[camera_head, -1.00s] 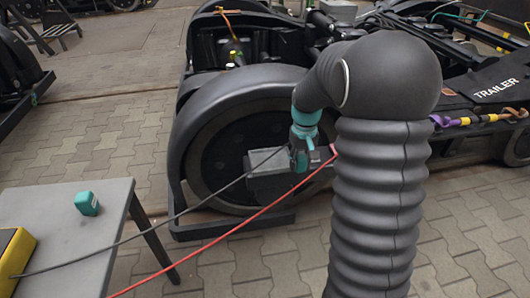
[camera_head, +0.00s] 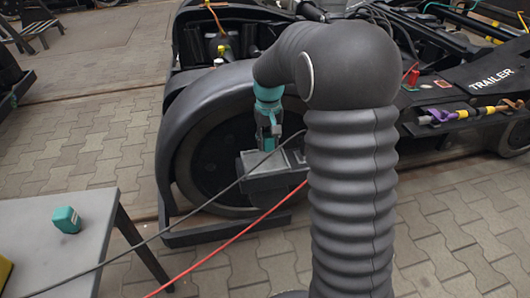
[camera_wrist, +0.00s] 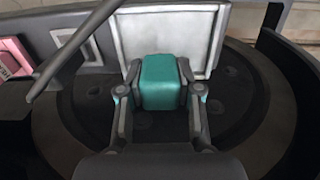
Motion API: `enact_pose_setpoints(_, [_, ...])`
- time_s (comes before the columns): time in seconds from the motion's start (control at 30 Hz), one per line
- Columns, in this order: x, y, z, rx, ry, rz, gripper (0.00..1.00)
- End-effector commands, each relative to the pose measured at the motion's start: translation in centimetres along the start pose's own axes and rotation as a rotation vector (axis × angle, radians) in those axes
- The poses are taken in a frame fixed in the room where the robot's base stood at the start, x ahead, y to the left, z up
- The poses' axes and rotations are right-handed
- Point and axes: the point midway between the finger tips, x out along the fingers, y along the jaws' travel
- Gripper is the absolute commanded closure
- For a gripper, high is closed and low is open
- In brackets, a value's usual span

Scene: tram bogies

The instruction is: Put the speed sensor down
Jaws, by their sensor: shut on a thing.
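My gripper (camera_head: 268,137) is shut on a teal block, which I take to be the speed sensor. In the wrist view the sensor (camera_wrist: 160,80) sits between both fingers of my gripper (camera_wrist: 160,88). In the head view my gripper hangs over the grey box (camera_head: 265,173) at the wheel's hub, and the sensor is too small to make out there. A light grey panel (camera_wrist: 205,35) lies just past the sensor in the wrist view. I cannot tell whether the sensor touches it.
A grey table (camera_head: 95,213) at left carries another teal block (camera_head: 66,219) and has bare room. A black cable (camera_head: 180,219) and a red cable (camera_head: 225,243) cross in front of the large wheel (camera_head: 205,150). A pink part (camera_wrist: 12,60) shows in the wrist view.

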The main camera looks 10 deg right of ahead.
Motion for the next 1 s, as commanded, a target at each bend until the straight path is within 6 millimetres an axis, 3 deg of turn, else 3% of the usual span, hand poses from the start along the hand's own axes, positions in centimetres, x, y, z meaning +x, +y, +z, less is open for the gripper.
enact_pose_setpoints(0.27, [1.4, -0.8, -0.5, 0.003, 0.000, 0.000, 1.00])
enact_pose_setpoints(0.5, [4.4, -0.8, -0.5, 0.003, -0.001, 0.000, 1.00])
enact_pose_setpoints(0.9, [5.0, -0.8, -0.5, 0.002, 0.001, 0.000, 1.00])
enact_pose_setpoints(0.93, [5.0, -0.8, -0.5, 0.002, 0.001, 0.000, 0.63])
enact_pose_setpoints(1.0, [5.0, -0.8, -0.5, 0.002, 0.001, 0.000, 0.46])
